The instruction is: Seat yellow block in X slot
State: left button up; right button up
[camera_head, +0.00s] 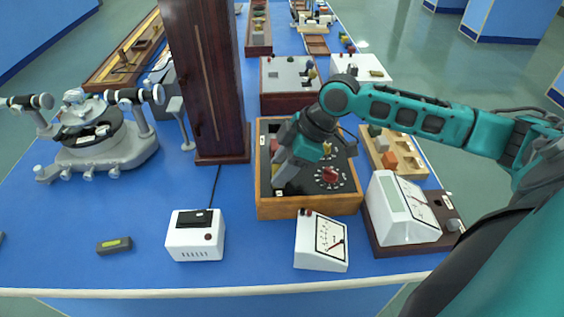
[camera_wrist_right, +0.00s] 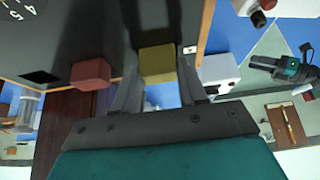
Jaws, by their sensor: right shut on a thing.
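My right gripper (camera_head: 279,182) reaches over a wooden-framed box with a black panel (camera_head: 335,200), low over the panel's left part. In the right wrist view, the gripper (camera_wrist_right: 160,85) is shut on a yellow block (camera_wrist_right: 157,62), which sits between its fingertips. A red block (camera_wrist_right: 90,74) stands on the panel beside it. A dark square slot (camera_wrist_right: 40,77) shows farther left in that view. A small white label (camera_wrist_right: 190,49) is near the panel's edge; its letter is unreadable. I cannot tell whether the yellow block touches the panel or a slot. My left gripper is out of view.
The panel carries a red dial (camera_head: 331,175). A white meter (camera_head: 321,243) stands in front of the box, and a larger meter (camera_head: 405,208) at its right. A wooden tray (camera_head: 410,160) holds blocks behind. A dark wooden column (camera_head: 205,80) rises at the left.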

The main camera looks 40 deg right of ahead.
jog(key=o, duration=1.1)
jog(key=p+v, duration=0.1)
jog(key=v, duration=1.1)
jog(key=shift+s+d+r, duration=0.1)
jog(key=shift+d+r, duration=0.1)
jog(key=shift+r, duration=0.15)
jog(key=shift+d+f, duration=0.1)
